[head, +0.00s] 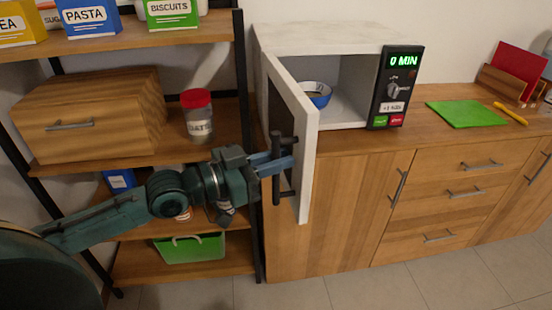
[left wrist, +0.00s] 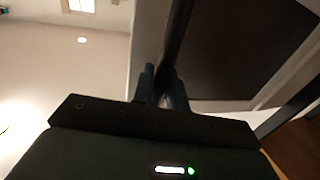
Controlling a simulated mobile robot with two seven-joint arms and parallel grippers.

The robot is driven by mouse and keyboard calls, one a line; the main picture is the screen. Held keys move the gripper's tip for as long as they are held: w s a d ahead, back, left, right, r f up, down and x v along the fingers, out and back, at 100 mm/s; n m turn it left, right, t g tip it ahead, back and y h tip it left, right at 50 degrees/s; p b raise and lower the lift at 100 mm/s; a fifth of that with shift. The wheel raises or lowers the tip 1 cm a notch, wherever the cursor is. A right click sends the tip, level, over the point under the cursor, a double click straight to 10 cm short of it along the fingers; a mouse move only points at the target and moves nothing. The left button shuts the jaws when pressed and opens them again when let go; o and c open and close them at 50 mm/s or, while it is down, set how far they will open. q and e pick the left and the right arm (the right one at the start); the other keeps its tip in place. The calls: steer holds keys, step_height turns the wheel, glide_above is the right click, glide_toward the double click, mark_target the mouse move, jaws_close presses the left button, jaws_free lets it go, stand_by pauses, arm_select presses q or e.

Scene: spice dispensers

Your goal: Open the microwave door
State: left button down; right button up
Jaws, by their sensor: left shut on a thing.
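The white microwave (head: 340,40) stands on the wooden counter with its door (head: 306,130) swung wide open toward the front left. The dark door handle (head: 277,180) is on the door's outer face. My left gripper (head: 282,165) is shut on the handle, its blue fingers around the bar. In the left wrist view the handle (left wrist: 178,45) runs up from between the fingers (left wrist: 160,88), beside the door's dark panel (left wrist: 235,45). A blue bowl (head: 318,94) sits inside the microwave. The display panel (head: 396,85) reads 0 MIN. My right gripper is not in view.
A wooden shelf (head: 205,140) to the left holds a wooden box (head: 90,110), an oats jar (head: 197,118) and a green bin (head: 190,248). A green board (head: 466,113) lies on the counter (head: 360,142) to the right. The tiled floor in front is clear.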

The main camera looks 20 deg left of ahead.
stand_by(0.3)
arm_select(q)
steer(key=c, duration=1.8)
jaws_free()
steer(key=shift+o, duration=0.2)
steer(key=shift+s+a, duration=0.1)
